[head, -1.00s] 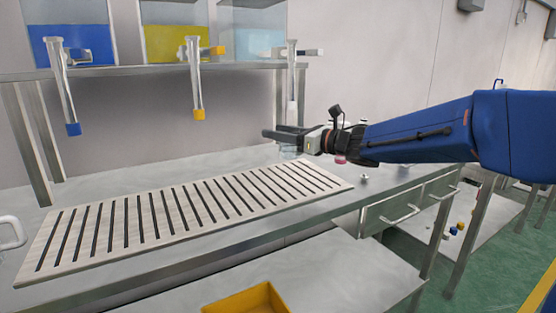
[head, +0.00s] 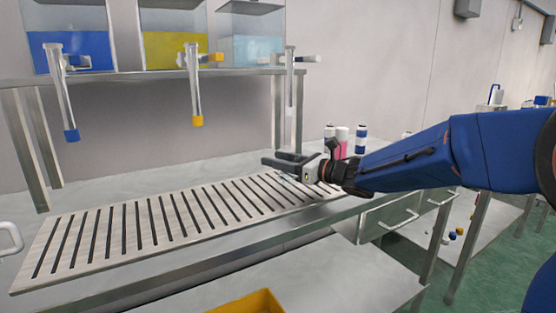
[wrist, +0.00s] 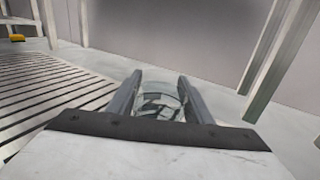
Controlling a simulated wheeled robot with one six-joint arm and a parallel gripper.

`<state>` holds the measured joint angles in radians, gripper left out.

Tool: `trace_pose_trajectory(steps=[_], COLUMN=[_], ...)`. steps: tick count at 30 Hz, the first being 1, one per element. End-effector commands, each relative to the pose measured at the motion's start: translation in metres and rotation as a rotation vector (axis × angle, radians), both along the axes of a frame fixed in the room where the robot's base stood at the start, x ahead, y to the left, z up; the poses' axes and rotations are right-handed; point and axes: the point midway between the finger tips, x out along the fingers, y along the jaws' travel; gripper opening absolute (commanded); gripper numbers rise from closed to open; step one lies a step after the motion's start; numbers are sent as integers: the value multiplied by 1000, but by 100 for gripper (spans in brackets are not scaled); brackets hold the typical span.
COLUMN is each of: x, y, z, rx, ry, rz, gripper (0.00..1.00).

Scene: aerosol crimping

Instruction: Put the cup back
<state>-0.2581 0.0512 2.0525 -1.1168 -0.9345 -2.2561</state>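The clear, see-through cup (wrist: 160,94) sits between the two fingers of my gripper (wrist: 158,88) in the wrist view, filling the gap between them. In the head view my gripper (head: 287,160) is low over the right end of the slatted grey rack (head: 120,238). A little of the clear cup (head: 287,177) shows below the fingers there. The cup's base is hard to make out, and I cannot tell whether it touches the rack.
Blue (head: 95,50), yellow (head: 165,50) and pale blue (head: 250,48) tanks with hanging taps stand on a shelf (head: 160,74) above the bench. Several small bottles, one of them pink (head: 342,137), stand behind my arm. A yellow bin (head: 250,302) is at the front. The rack's left part is empty.

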Motion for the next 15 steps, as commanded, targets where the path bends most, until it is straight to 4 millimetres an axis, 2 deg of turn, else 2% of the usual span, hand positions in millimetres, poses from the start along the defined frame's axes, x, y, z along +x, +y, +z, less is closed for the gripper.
trace_pose_trajectory(steps=[1,2,3,13,15], x=[0,0,0,0,-2], y=[0,0,0,0,-5], z=[0,0,0,3,3], rx=[-1,-1,-1,0,0], ry=[0,0,0,-1,-1], rz=[0,0,0,0,-1], gripper=[56,63,65,65,65])
